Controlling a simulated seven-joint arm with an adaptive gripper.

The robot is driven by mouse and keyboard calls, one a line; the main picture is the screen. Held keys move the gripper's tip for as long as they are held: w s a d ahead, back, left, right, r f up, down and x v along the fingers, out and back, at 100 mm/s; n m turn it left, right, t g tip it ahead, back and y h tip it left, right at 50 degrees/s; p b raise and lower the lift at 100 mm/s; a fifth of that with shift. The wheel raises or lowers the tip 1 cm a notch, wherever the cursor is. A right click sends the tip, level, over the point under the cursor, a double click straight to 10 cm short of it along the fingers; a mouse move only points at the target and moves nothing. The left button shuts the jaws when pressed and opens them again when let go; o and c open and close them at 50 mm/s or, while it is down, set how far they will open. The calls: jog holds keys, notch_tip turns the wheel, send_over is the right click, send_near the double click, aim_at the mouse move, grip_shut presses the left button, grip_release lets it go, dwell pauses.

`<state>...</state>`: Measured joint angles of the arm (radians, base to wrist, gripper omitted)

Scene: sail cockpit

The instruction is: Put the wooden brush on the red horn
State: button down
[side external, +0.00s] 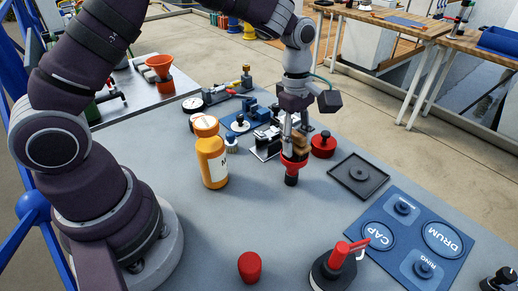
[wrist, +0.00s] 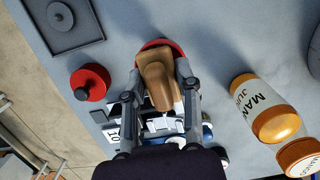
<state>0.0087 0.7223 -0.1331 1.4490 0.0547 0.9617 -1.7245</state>
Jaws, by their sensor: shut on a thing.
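The wooden brush (wrist: 155,72) is brown and sits between the fingers of my gripper (wrist: 160,95), which is shut on it. In the side view the brush (side external: 300,146) shows partly behind my gripper (side external: 290,143). The red horn, a red flared piece with a black lower part (side external: 292,168), is directly below the brush. In the wrist view its red rim (wrist: 174,46) shows around the brush, which hides most of it. The brush is at or just above the horn's top; I cannot tell whether they touch.
A red round piece with a black knob (side external: 323,146) stands close by on the right, near a black square tray (side external: 358,177). An orange bottle (side external: 211,160) stands to the left. Metal fittings (side external: 264,148) lie behind.

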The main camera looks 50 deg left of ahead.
jog(key=shift+f, duration=0.1)
jog(key=c, duration=0.8)
grip_release()
jog(key=r, duration=0.4)
jog(key=a+r, duration=0.1)
jog(key=r, duration=0.6)
jog(key=shift+a+r, duration=0.2)
jog(key=shift+r, duration=0.15)
jog(key=s+a+m+t, duration=0.2)
jog(key=s+m, duration=0.5)
jog(key=m, duration=0.2)
jog(key=s+a+m+t+y, duration=0.1)
jog(key=s+a+m+t, duration=0.1)
jog(key=s+m, duration=0.5)
jog(key=shift+s+r+m+t, duration=0.25)
jog(key=shift+r+m+t, duration=0.1)
jog(key=shift+m+t, duration=0.55)
